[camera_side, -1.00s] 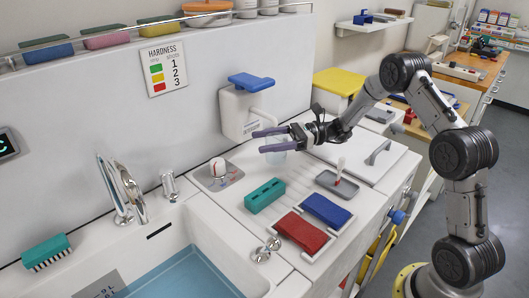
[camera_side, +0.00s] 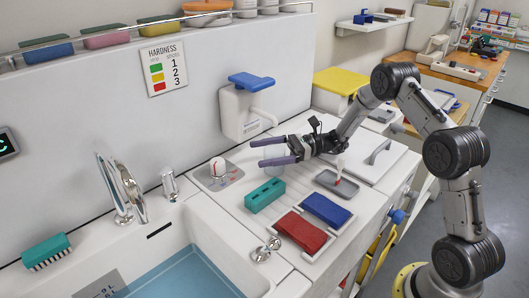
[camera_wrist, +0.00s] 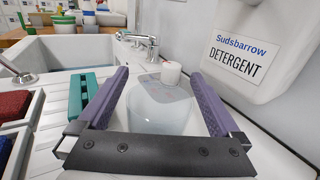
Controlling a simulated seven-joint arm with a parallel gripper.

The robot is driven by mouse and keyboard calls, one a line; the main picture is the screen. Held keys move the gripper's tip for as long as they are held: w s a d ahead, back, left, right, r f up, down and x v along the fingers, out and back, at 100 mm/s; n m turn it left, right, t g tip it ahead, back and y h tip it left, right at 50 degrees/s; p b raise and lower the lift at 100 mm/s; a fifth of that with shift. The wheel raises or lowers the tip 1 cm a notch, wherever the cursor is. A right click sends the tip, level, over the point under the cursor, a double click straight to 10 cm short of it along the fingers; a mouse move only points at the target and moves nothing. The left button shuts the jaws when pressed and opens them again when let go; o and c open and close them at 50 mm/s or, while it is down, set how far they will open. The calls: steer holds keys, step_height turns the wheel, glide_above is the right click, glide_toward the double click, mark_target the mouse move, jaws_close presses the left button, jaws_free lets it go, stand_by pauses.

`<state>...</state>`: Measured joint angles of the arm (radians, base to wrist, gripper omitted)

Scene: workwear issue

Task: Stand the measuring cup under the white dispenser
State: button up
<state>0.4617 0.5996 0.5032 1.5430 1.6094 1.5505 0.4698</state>
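The measuring cup (camera_wrist: 160,112) is clear and pale. In the wrist view it shows between the two purple fingers of my gripper (camera_wrist: 159,78), with narrow gaps seeming to show at both sides. In the side view the cup is hard to make out. My gripper (camera_side: 272,151) is open there, its fingers spread and pointing left above the worktop, in front of and below the spout. The white dispenser (camera_side: 236,112) is fixed to the wall, with a blue lever (camera_side: 251,81) on top; its Detergent label (camera_wrist: 243,59) is close at right in the wrist view.
A teal block (camera_side: 265,196) lies below and left of my gripper. A white knob with red marks (camera_side: 217,166) stands on a plate farther left. A grey tray (camera_side: 337,185), a blue pad (camera_side: 326,210) and a red pad (camera_side: 300,232) lie nearer the front. The sink (camera_side: 185,275) is at lower left.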

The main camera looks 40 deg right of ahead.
steer(key=shift+r, duration=0.2)
steer(key=v, duration=1.2)
steer(key=s+a+r+n+g+h, duration=0.3)
steer(key=s+a+r+n+g, duration=0.1)
steer(key=s+a+n, duration=0.25)
steer(key=s+a+r+n+g+h, duration=0.4)
steer(key=s+a+n, duration=0.1)
steer(key=s+a, duration=0.25)
steer(key=s+d+r+n+t+h, duration=0.2)
steer(key=s+n+h, duration=0.6)
steer(key=s+n, duration=0.4)
steer(key=s+d+t, duration=0.1)
steer(key=s+t, duration=0.1)
steer(key=shift+s+t+h, duration=0.2)
steer(key=shift+t+h, duration=0.2)
